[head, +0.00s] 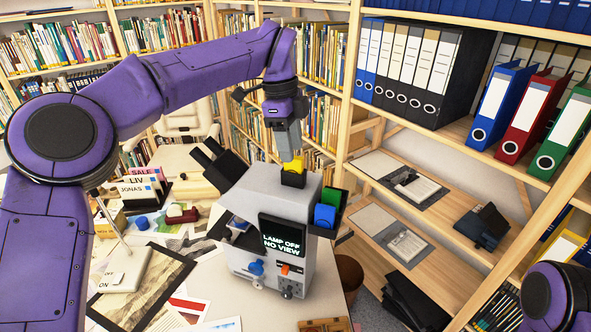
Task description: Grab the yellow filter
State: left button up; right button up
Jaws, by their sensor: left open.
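The yellow filter (293,177) sits upright at the top of a grey microscope-like device (285,215), its lower edge in the device's top. My left gripper (291,156) points down from above, with its fingertips right at the filter's upper edge. The fingers look to be around or just touching that edge; I cannot tell which. The left gripper is open. A green filter (332,197) and a blue filter (325,216) stand in a dark holder on the device's right side. My right gripper is out of view; only part of that arm shows at lower right.
The device's screen (283,238) reads "LAMP OFF NO VIEW". Its black eyepieces (219,163) stick out left. Shelves with binders (410,70) stand close on the right.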

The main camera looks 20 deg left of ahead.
aim_at(294, 170)
pick_arm(q)
jog(key=shift+s+f, duration=0.1)
jog(key=shift+f, duration=0.65)
jog(key=shift+s+d+f, duration=0.15)
jog(key=shift+d+f, duration=0.2)
jog(key=shift+f, duration=0.15)
jog(key=shift+a, duration=0.1)
grip_shut()
jog(key=shift+r, duration=0.1)
